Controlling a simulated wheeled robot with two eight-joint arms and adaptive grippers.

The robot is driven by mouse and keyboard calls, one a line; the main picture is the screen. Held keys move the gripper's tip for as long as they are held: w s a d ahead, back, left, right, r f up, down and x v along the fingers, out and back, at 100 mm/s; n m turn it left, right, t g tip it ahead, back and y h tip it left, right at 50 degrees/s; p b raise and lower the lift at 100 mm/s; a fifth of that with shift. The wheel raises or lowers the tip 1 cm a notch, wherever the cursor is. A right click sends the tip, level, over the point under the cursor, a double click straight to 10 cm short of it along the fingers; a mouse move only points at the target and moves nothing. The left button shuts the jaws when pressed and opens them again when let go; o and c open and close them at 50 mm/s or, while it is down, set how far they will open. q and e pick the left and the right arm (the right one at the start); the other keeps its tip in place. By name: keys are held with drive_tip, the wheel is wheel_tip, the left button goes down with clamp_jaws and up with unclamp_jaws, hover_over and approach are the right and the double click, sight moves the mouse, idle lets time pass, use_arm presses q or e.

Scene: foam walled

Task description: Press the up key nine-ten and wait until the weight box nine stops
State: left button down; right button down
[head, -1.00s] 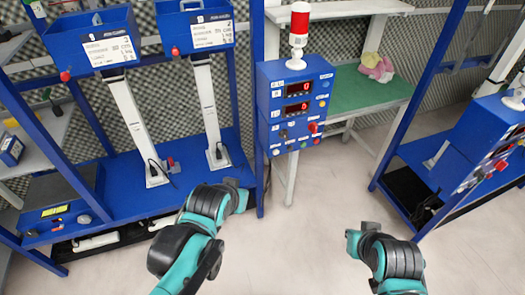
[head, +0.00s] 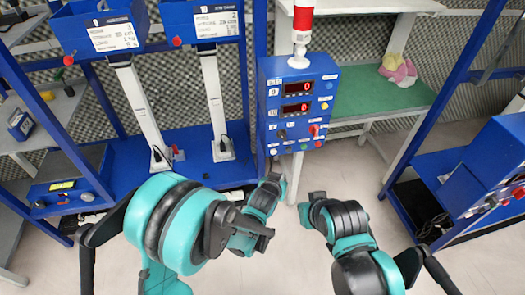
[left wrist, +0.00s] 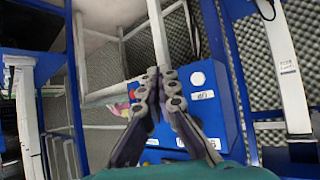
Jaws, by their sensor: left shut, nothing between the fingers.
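A blue control box (head: 265,92) with two red displays, each reading 0, stands on a post at mid-picture in the head view. Its front carries several small buttons and a red knob. In the left wrist view, a blue box face (left wrist: 226,115) shows a white round button (left wrist: 198,79) above a label that seems to read UP. My left gripper (left wrist: 152,73) is shut and empty, its tips left of that button. In the head view my left gripper (head: 270,187) is just below the control box. My right gripper (head: 312,202) is low beside it; its fingers are unclear.
Two blue weight boxes (head: 92,17) (head: 178,15) sit on white columns in the blue frame at left; which is nine is unclear. A red-and-white light stack (head: 302,20) tops the control box. A green-topped bench (head: 370,103) stands behind. Another blue frame is at right.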

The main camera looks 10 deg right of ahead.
sight(274, 152)
use_arm(q)
drive_tip(key=shift+d+f, duration=0.2)
drive_tip(key=shift+f, duration=0.15)
drive_tip(key=shift+w, duration=0.1)
drive_tip(key=w, duration=0.8)
drive_tip(key=shift+w+a, duration=0.25)
drive_tip(key=shift+w, duration=0.1)
drive_tip(key=shift+w, duration=0.15)
idle(1.2)
drive_tip(key=shift+w, duration=0.25)
